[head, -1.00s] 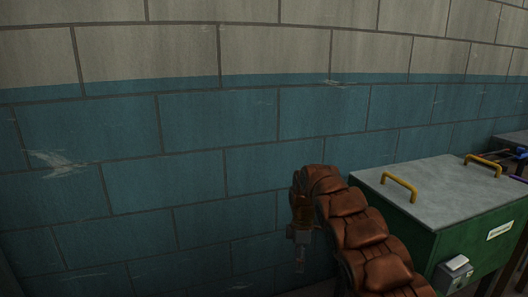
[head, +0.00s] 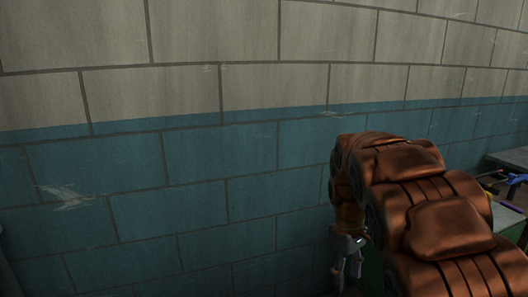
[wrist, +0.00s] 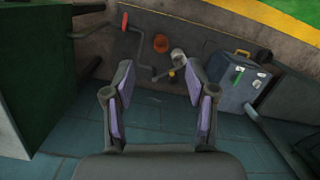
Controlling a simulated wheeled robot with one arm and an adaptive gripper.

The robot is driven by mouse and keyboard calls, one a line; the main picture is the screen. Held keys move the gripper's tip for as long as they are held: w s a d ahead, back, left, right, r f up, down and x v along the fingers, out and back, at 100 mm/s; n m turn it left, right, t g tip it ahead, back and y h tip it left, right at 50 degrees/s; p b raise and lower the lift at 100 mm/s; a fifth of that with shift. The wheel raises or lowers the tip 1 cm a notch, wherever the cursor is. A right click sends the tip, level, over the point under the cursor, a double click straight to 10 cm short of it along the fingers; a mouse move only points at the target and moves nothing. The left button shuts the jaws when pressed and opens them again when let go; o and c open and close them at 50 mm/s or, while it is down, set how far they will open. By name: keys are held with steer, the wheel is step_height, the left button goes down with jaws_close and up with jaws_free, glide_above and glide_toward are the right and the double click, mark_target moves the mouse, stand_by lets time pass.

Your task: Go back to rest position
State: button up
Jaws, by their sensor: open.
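My gripper (head: 346,274) hangs pointing down at the end of my brown padded arm, in front of the blue wall, in the head view. In the wrist view my gripper (wrist: 159,70) is open, with its two purple-padded fingers apart and nothing between them. It is clear of the things seen beyond it.
The block wall (head: 200,190) fills most of the head view. A grey surface with tools (head: 515,180) shows at right. The wrist view shows a green cabinet (wrist: 35,70) left, a grey-blue suitcase (wrist: 236,82) right, a crank with a red grip (wrist: 125,22) and an orange round object (wrist: 161,43).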

steer(key=s+r+m+p, duration=0.3)
steer(key=s+r+p, duration=0.3)
steer(key=s, duration=0.9)
steer(key=s+a+r+m+p, duration=0.1)
steer(key=s+r+m+p, duration=0.3)
steer(key=s, duration=1.1)
step_height(320, 180, up, 2)
steer(key=p, duration=0.3)
steer(key=shift+s+a+r+y+p, duration=0.15)
steer(key=shift+r+y+p, duration=0.05)
steer(key=shift+y+p, duration=0.1)
